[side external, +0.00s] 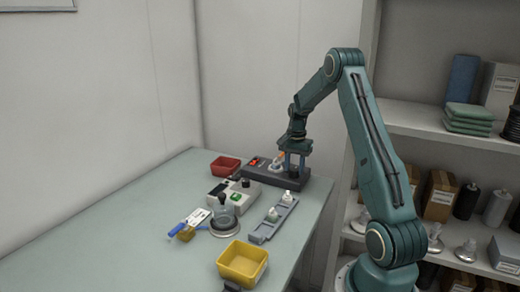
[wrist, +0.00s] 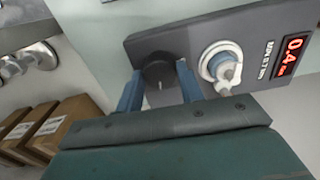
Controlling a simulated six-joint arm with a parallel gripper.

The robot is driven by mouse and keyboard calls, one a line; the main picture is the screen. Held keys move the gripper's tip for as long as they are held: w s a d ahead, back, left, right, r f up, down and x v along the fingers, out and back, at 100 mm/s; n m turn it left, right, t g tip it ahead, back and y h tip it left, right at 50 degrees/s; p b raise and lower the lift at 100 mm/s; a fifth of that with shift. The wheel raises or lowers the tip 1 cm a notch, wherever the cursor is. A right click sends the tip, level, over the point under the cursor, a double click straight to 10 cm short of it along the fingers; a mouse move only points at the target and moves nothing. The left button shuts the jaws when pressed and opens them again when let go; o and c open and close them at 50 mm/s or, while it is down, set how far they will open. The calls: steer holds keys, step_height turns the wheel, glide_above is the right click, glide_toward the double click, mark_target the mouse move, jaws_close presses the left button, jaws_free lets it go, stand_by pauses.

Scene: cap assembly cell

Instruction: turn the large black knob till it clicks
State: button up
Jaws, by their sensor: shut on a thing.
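The large black knob (wrist: 159,72) sits on a dark grey panel box (wrist: 196,33) and shows in the wrist view with a pale mark on its face. My gripper (wrist: 160,80) has its two blue fingers on either side of the knob and is shut on it. In the side view my gripper (side external: 294,165) points down at the right end of the dark box (side external: 262,178). The knob is hidden there behind the fingers. Beside the knob, a white fitting with a blue-grey centre (wrist: 221,66) stands on the panel. A red display (wrist: 293,55) reads about 0.4.
Shelves (side external: 430,130) stand at right. The table's left side is clear.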

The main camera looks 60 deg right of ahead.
mark_target(294, 169)
steer(key=m, duration=0.4)
steer(key=shift+r, duration=0.1)
stand_by(0.3)
steer(key=o, duration=1)
step_height(294, 169, up, 14)
steer(key=shift+f, duration=0.15)
stand_by(0.4)
steer(key=shift+a, duration=0.1)
